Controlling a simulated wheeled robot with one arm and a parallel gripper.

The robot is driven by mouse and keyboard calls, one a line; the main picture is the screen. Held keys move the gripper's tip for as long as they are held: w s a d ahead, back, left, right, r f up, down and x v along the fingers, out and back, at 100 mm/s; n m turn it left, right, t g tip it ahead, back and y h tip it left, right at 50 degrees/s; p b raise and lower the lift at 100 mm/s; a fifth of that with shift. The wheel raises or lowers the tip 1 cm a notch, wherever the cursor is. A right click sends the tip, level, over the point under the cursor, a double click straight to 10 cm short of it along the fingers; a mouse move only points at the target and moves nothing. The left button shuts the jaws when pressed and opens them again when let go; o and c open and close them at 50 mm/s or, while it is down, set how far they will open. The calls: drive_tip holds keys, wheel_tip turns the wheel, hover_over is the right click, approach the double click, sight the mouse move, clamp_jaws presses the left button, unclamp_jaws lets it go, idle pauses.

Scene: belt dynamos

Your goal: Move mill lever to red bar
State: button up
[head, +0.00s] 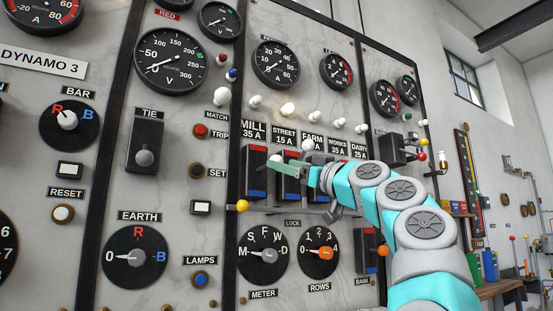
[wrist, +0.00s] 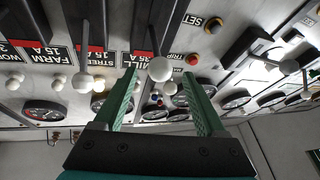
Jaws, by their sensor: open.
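The mill lever has a thin rod and a white ball knob (wrist: 160,69). In the wrist view, which is upside down, the knob stands between the fingertips of my gripper (wrist: 159,76), with gaps on both sides. My gripper is open; in the head view its green fingers (head: 288,168) reach in front of the mill and street switches. The mill switch (head: 253,172) is a dark slot with a red bar (head: 257,148) at its top, under the MILL 35 A label, and a blue bar (head: 256,194) at its bottom. The lever's exact setting is unclear.
The street lever (wrist: 83,82) stands close beside one finger in the wrist view. More feeder switches lie to the right, partly hidden by my arm. White bulbs and gauges (head: 275,64) sit above; a yellow knob (head: 243,206) and selector dials (head: 264,254) sit below.

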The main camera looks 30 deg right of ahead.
drive_tip(key=p+x, duration=0.1)
drive_tip(key=x, duration=0.2)
drive_tip(key=shift+w+r, duration=0.1)
drive_tip(key=shift+w+a+r+p, duration=0.1)
drive_tip(key=shift+w+a+p, duration=0.05)
drive_tip(key=shift+w+p, duration=0.35)
clamp_jaws()
idle(1.1)
